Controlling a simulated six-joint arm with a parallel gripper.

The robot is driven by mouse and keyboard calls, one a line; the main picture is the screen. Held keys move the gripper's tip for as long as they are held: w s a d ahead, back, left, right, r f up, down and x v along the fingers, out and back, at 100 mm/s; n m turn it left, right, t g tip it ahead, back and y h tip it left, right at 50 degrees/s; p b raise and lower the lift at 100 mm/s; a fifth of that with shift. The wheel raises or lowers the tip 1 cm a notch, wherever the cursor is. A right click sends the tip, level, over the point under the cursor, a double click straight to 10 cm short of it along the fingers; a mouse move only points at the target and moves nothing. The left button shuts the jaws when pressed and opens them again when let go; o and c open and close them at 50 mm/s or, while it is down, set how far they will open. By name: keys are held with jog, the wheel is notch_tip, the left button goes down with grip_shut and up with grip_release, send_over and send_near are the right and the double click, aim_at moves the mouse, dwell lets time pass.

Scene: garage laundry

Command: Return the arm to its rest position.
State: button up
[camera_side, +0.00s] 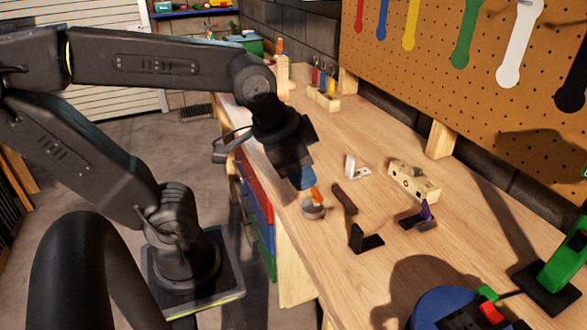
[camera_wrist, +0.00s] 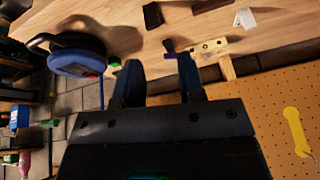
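My gripper (camera_side: 300,178) hangs at the end of my bent arm near the front edge of the wooden workbench (camera_side: 335,265) in the side view. In the wrist view the two dark fingers of my gripper (camera_wrist: 159,82) stand apart with nothing visible between them. A small grey round thing (camera_side: 313,209) with an orange part lies just below the fingers in the side view. I cannot tell how far apart they are.
A wooden block with holes (camera_side: 414,181), a white bracket (camera_side: 354,168), a dark brown bar (camera_side: 344,198), a black bracket (camera_side: 366,240) and a purple-and-black piece (camera_side: 420,215) lie on the bench. A blue round thing (camera_side: 440,304) is at the near right. A pegboard (camera_side: 430,65) stands behind.

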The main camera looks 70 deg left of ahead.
jog(key=shift+s+a+n+t, duration=0.15)
jog(key=shift+s+n+t, duration=0.25)
jog(key=shift+s+n, duration=0.45)
